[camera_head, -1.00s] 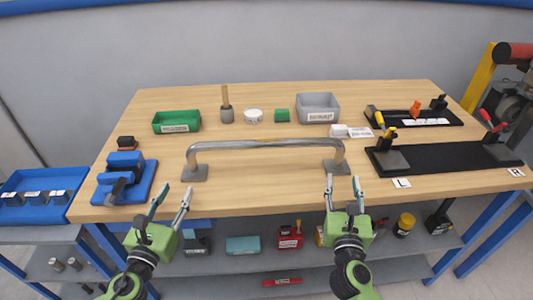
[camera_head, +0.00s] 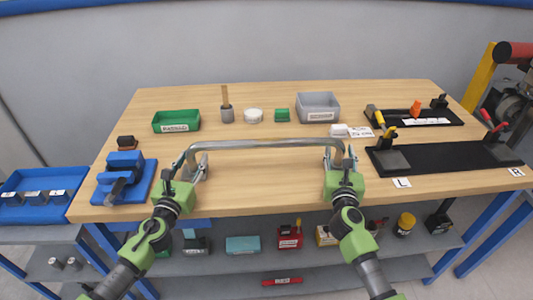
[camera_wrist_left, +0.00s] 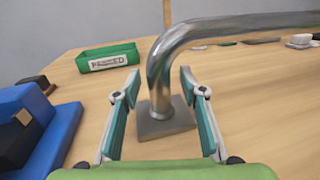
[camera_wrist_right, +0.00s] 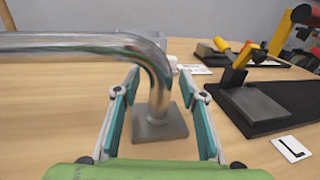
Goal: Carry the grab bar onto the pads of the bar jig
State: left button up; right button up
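The grab bar (camera_head: 265,144) is a shiny metal tube with a bent-down leg and square foot at each end, standing on the wooden table. My left gripper (camera_head: 190,166) is open around its left leg; the left wrist view shows the leg (camera_wrist_left: 160,85) between the parted fingers (camera_wrist_left: 155,95). My right gripper (camera_head: 340,160) is open around the right leg; the right wrist view shows this leg (camera_wrist_right: 158,90) between the fingers (camera_wrist_right: 160,100) with gaps on both sides. The bar jig is the black base (camera_head: 445,158) at right, with grey pads (camera_head: 393,161) and toggle clamps.
A blue vice-like fixture (camera_head: 124,178) stands at the left table edge. A green bin (camera_head: 176,121), grey bin (camera_head: 318,108) and small items stand behind the bar. A white L card (camera_head: 401,183) lies before the jig. A second black fixture (camera_head: 430,118) lies behind it.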

pick_arm(q)
grip_shut()
pick_arm(e)
grip_shut()
